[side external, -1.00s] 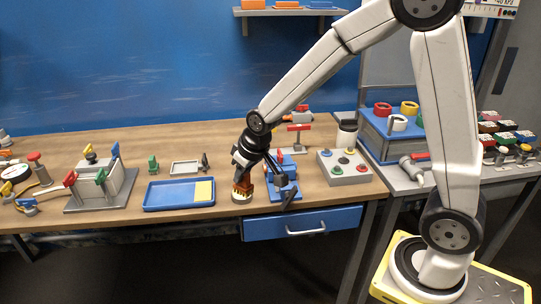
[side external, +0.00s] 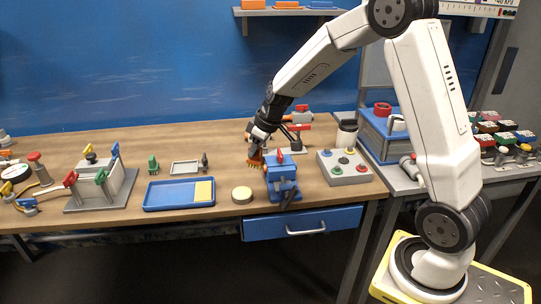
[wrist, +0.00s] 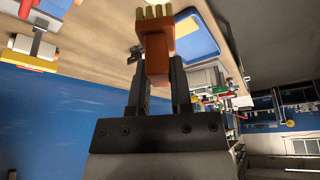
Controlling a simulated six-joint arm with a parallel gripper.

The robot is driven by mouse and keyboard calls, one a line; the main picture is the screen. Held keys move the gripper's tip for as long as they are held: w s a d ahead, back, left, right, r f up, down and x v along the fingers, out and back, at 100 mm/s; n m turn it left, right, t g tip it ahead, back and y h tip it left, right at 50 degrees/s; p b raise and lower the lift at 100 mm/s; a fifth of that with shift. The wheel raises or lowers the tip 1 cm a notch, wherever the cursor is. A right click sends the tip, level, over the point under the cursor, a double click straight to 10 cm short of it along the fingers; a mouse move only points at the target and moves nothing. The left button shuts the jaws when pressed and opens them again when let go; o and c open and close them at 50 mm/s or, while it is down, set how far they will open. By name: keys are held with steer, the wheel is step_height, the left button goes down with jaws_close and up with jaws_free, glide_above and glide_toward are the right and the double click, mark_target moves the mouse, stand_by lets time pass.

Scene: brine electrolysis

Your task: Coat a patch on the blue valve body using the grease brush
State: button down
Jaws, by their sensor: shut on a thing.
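The grease brush (wrist: 157,48), an orange-brown block with pale yellow bristles, is between my gripper's fingers in the wrist view. My gripper (side external: 257,148) is shut on it. In the side view the brush (side external: 255,160) hangs with its bristles low, just left of and behind the blue valve body (side external: 281,180). The valve body stands upright near the front edge of the bench, with a small red part on top. I cannot tell whether the bristles touch it; a gap seems to show.
A round cream tin (side external: 241,195) sits left of the valve body. A blue tray (side external: 165,195) with a yellow pad lies farther left. A grey button box (side external: 343,168) stands to the right. A red-handled fitting (side external: 299,130) is behind. A drawer (side external: 300,223) is below the bench edge.

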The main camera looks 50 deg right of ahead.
steer(key=d+n+g+y, duration=0.1)
steer(key=d+n, duration=0.5)
steer(key=d, duration=1.2)
steer(key=shift+w+r+y, duration=0.4)
steer(key=shift+r+y, duration=0.05)
steer(key=shift+y, duration=0.05)
steer(key=shift+f, duration=0.1)
